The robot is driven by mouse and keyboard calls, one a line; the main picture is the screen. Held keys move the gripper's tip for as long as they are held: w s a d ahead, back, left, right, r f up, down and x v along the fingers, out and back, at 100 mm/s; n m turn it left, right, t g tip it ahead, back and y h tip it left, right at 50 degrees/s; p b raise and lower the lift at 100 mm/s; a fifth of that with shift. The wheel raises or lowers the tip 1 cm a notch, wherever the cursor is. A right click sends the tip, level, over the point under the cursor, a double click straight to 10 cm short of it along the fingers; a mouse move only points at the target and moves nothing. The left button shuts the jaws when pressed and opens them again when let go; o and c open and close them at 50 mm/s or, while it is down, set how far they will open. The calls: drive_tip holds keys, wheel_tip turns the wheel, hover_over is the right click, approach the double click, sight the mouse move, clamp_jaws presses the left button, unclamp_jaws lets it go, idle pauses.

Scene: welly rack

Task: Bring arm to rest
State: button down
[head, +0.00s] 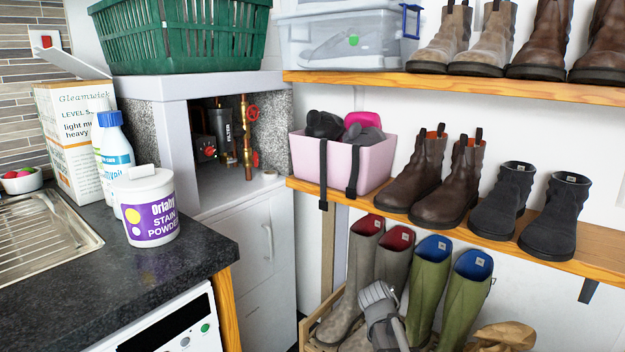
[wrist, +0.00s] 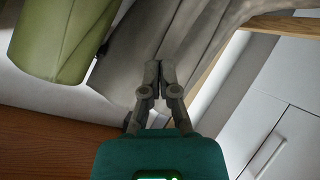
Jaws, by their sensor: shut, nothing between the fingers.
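My gripper (wrist: 159,82) is shut in the wrist view, with its fingertips together and nothing between them. It is in front of a grey welly (wrist: 190,35), which fills the upper middle of that view; I cannot tell if they touch. A green welly (wrist: 65,35) is at upper left there. In the head view, a grey jointed piece that seems to be part of my arm shows low in front of the wellies and hides part of them. The grey wellies (head: 347,283) have red linings, and the green wellies (head: 425,283) have blue linings.
A wooden shelf (head: 480,232) with brown boots (head: 415,180), dark boots (head: 497,208) and a pink bin (head: 370,165) is above the wellies. A white cupboard (head: 262,240) stands left of them. A worktop (head: 110,270) holds a stain powder tub (head: 150,220).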

drive_tip(key=s+a+f+m+g+y+p, duration=0.15)
drive_tip(key=s+f+g, duration=0.3)
drive_tip(key=s, duration=0.65)
drive_tip(key=s+a+f+m+g+y+b, duration=0.1)
drive_tip(key=s+a+f+m+g+y, duration=0.15)
drive_tip(key=s+g, duration=0.65)
wheel_tip(320, 180, up, 36)
drive_tip(key=s+t+p, duration=0.2)
drive_tip(key=t+p, duration=0.1)
drive_tip(key=p, duration=3.4)
drive_tip(key=shift+s+a+r+n+y, duration=0.15)
drive_tip(key=shift+s+a+n+y, duration=0.1)
drive_tip(key=shift+n+y, duration=0.05)
